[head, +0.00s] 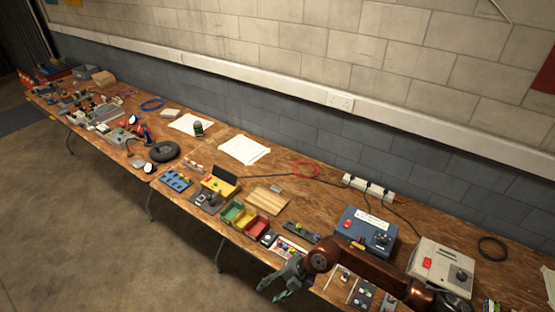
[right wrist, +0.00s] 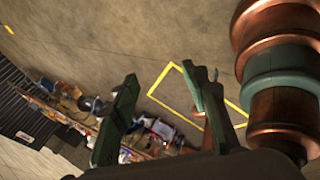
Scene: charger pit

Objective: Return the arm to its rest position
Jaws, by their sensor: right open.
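My right arm (head: 340,252) is copper-coloured and reaches in from the lower right of the head view, over the front part of the workbench (head: 215,155). My right gripper (head: 272,291) has green fingers and hangs at the bench's front edge, pointing left and down. Its fingers stand apart with nothing between them. In the right wrist view the open fingers (right wrist: 162,78) show against the concrete floor, with the cluttered bench behind and below. My left gripper is in neither view.
A blue control box (head: 365,236) and a grey box with a red switch (head: 440,262) stand near my right arm. Green and red bins (head: 240,214) sit left of the gripper. A yellow line (right wrist: 170,105) marks the floor. The floor before the bench is clear.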

